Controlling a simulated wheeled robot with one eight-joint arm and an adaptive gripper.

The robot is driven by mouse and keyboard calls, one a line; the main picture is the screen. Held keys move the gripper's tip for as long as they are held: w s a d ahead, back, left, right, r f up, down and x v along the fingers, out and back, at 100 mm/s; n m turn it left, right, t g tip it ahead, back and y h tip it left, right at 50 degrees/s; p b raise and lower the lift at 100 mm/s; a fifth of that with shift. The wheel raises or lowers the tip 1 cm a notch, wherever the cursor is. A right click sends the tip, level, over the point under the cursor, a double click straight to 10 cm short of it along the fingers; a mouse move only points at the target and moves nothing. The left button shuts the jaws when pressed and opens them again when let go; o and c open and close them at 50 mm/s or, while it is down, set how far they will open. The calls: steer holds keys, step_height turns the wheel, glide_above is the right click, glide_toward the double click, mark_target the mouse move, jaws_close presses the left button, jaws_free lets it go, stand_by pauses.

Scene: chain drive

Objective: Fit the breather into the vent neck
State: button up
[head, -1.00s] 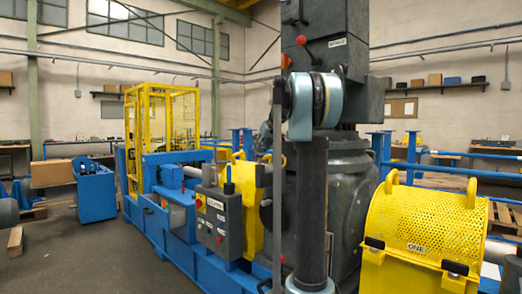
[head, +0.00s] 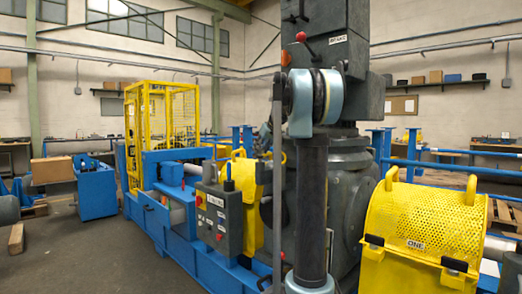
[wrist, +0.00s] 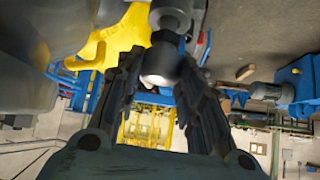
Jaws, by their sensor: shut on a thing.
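In the wrist view my gripper (wrist: 163,80) is shut on a grey, rounded cylindrical part with a pale end face, which I take for the breather (wrist: 159,63). It sits between the two dark fingertips. Just beyond it is another grey rounded piece (wrist: 172,14); I cannot tell whether this is the vent neck or more of the held part, nor whether the two touch. In the head view my arm stands in front of the large dark grey housing (head: 350,190), and I cannot make out my fingertips, the breather or the vent neck there.
A perforated yellow guard (head: 425,220) stands right of the housing. A grey control box (head: 219,215) with buttons is on the left, on a blue frame (head: 180,245). A yellow cage (head: 160,110) stands behind. Open floor (head: 60,255) lies at the far left.

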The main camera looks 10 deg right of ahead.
steer(key=shift+f, duration=0.9)
steer(key=o, duration=1.2)
steer(key=shift+c, duration=0.2)
steer(key=v, duration=1.2)
steer(key=s+a+f+m+g+h, duration=0.1)
steer(key=s+f+m+g, duration=0.1)
steer(key=s+f, duration=2)
steer(key=s+a+f+m+g+h, duration=0.1)
steer(key=s+f+g, duration=0.3)
steer(key=s+f, duration=1.8)
steer(key=s+m+h, duration=0.1)
steer(key=s, duration=0.2)
steer(key=shift+s+a, duration=0.25)
steer(key=shift+a, duration=0.1)
